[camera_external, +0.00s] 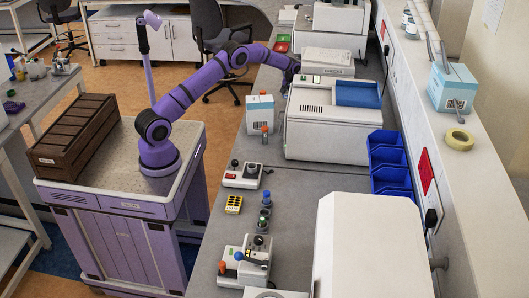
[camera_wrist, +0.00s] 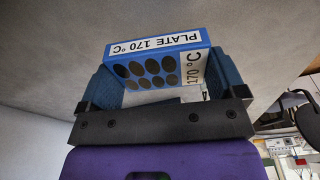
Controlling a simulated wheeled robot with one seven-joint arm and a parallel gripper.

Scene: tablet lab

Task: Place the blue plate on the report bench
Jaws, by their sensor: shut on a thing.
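The blue plate (camera_wrist: 160,43) is a blue block with round dark holes in one face and white labels reading "PLATE 170 °C". In the wrist view it sits between the two fingers of my gripper (camera_wrist: 164,84), which is shut on it. In the external view my arm reaches right, and my gripper (camera_external: 288,79) is beside the left end of a white instrument on the long grey bench (camera_external: 300,183); the plate cannot be made out there. No bench is readably marked as the report bench.
The white instrument (camera_external: 320,134) has a blue panel on top. A white-and-blue box (camera_external: 260,115), blue bins (camera_external: 389,160) and small control boxes (camera_external: 243,175) stand on the bench. A brown crate (camera_external: 72,138) rests on my base. Grey bench surface is bare left of the bins.

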